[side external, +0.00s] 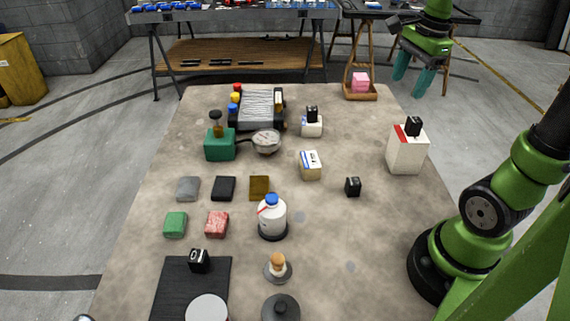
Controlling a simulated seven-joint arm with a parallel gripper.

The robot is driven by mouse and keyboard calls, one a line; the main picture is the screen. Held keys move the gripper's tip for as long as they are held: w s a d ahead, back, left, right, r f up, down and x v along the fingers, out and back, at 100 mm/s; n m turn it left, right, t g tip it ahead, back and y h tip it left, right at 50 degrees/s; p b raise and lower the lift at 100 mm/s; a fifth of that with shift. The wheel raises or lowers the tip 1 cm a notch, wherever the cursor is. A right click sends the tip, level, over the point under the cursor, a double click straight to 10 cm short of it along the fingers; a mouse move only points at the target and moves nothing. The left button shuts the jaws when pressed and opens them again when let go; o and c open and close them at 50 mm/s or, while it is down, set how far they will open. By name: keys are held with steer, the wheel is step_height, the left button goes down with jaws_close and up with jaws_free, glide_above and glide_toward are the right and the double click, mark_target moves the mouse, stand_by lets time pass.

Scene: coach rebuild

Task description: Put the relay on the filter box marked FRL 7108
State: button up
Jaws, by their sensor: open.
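A small black block that looks like a relay (353,187) sits alone on the table, right of centre. Similar black blocks rest on a tall white box with a red corner (404,157), on a smaller white box (311,129), and on a black mat (177,291). A tan box with a white and blue label (310,166) stands near the middle with nothing on top. I cannot read FRL 7108 on any box. My gripper (401,84) is open and empty, with teal fingers pointing down beyond the table's far right edge, away from all of these.
A white bottle with a blue cap (272,217) stands near the middle. A green block with a gauge (220,145) and a ribbed unit (260,109) stand far left. Several small flat blocks lie at left.

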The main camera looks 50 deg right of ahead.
steer(key=s+a+n+t+y, duration=0.1)
steer(key=a+n+t, duration=0.4)
steer(key=a+n, duration=1.3)
steer(key=a+y, duration=0.1)
steer(key=a, duration=0.2)
steer(key=shift+s+f+t, duration=0.15)
steer(key=shift+s+t, duration=0.15)
steer(key=shift+s, duration=0.1)
